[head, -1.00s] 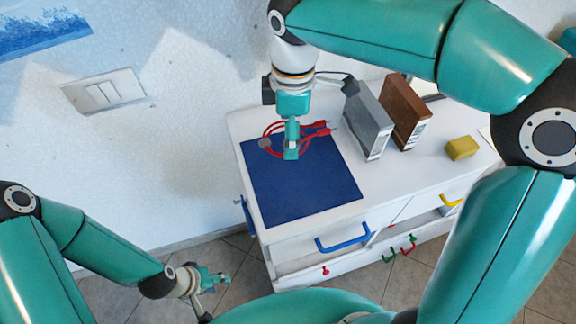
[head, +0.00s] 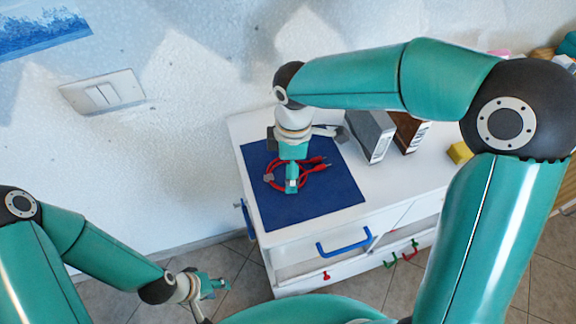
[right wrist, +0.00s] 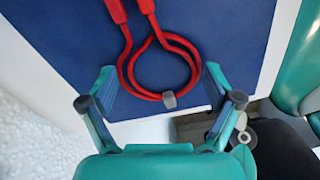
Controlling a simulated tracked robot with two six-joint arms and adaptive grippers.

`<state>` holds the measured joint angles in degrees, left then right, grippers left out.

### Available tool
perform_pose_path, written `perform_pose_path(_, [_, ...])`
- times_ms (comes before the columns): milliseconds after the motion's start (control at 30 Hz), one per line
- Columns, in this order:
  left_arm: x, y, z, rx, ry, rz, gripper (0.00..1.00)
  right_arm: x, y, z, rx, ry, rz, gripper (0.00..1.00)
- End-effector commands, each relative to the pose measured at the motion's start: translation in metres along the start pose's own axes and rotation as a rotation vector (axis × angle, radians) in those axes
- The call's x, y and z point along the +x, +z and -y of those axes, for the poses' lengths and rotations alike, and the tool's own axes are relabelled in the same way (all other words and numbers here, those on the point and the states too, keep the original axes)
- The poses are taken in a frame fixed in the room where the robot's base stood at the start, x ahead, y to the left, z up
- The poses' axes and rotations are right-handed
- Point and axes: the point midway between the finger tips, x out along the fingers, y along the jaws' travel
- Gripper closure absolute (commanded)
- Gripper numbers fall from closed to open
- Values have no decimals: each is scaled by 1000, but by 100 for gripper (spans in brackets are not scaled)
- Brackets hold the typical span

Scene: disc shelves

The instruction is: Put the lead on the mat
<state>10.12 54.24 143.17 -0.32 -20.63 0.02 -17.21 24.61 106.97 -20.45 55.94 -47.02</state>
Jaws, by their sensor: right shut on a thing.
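The red lead (head: 310,167) is a coil with a grey tie and red plugs. It also shows in the right wrist view (right wrist: 188,48), between the two fingers. My right gripper (head: 291,185) is shut on the coil, with a finger at each side of it (right wrist: 160,90). The dark blue mat (head: 325,203) lies on the left part of the white cabinet top. The lead is over the mat; I cannot tell whether it touches it. My left gripper (head: 215,284) hangs low at the left, away from the cabinet, and its fingers are too small to read.
A grey box (head: 372,135) and a brown box (head: 408,131) stand right of the mat. A yellow block (head: 459,152) lies further right. The white cabinet (head: 240,128) has a blue drawer handle (head: 344,243) in front. The mat's front part is clear.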

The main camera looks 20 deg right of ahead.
Motion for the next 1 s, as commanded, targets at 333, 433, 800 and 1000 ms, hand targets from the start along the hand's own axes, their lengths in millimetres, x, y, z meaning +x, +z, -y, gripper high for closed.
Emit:
perform_pose_path(333, [1,0,0,0,0,0,60,1,0,0,-1,0,0,0])
perform_pose_path(433, [1,0,0,0,0,0,60,1,0,0,-1,0,0,0])
perform_pose_path(800, [-2,0,-1,0,0,0,60,-21,-1,-1,-1,4,-1,0])
perform_pose_path(1000, [-6,0,-2,0,0,0,60,-62,-2,-1,-1,5,-3,0])
